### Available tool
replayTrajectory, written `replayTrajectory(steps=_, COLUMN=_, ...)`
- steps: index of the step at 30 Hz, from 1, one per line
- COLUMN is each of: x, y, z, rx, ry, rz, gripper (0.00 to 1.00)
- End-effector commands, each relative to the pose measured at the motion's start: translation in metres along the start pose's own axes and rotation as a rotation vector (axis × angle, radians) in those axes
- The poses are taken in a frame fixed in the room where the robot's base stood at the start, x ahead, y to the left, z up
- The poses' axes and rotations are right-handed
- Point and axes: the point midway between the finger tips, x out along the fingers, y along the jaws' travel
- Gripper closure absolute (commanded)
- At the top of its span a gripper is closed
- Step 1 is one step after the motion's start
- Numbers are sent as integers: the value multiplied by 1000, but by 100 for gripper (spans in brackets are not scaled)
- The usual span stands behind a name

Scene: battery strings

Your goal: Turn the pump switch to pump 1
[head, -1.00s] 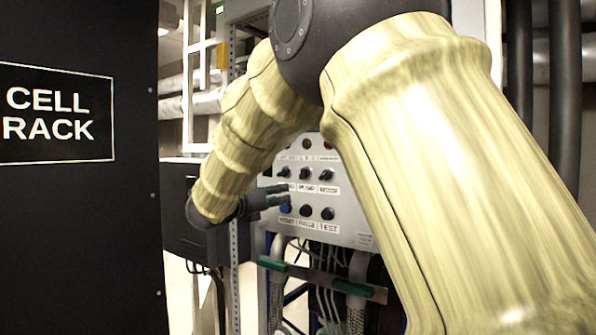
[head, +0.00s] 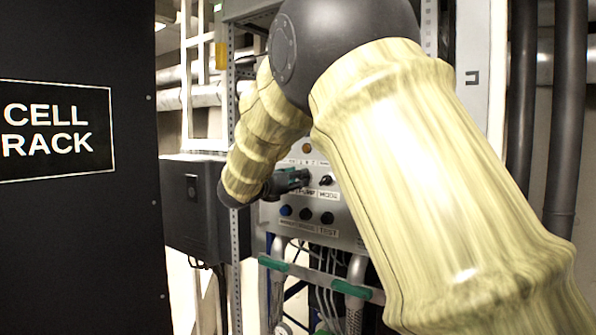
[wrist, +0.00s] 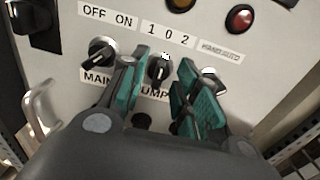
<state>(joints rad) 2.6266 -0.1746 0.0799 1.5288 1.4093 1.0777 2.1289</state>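The pump switch (wrist: 157,70) is a black knob on the grey control panel (head: 348,232), under the label "1 0 2" (wrist: 167,33). Its white mark is at the upper end and appears to point towards 0. My gripper (wrist: 166,60) is open, with one green-padded finger on each side of the knob. The left finger is close to the knob; I cannot tell whether it touches. In the head view my gripper (head: 288,181) is at the panel's upper knob row and hides the pump switch. The lower word "PUMP" is partly covered by the fingers.
The main switch (wrist: 102,53) is left of the pump switch, and the mode switch (wrist: 210,80) is right, partly behind a finger. A red lamp (wrist: 240,18) is above. The lower row holds a blue button (head: 286,210). The black cell rack (head: 80,230) stands left.

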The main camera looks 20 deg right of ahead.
Motion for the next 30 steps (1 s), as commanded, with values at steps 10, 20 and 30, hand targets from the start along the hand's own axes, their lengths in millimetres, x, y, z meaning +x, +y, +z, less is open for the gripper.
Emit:
replayTrajectory(steps=10, x=12, y=0, z=0, rx=1, ry=0, rz=1, gripper=69)
replayTrajectory(steps=20, x=12, y=0, z=0, rx=1, ry=0, rz=0, gripper=100)
replayTrajectory(steps=30, x=12, y=0, z=-2, rx=-2, ry=0, rz=0, gripper=100)
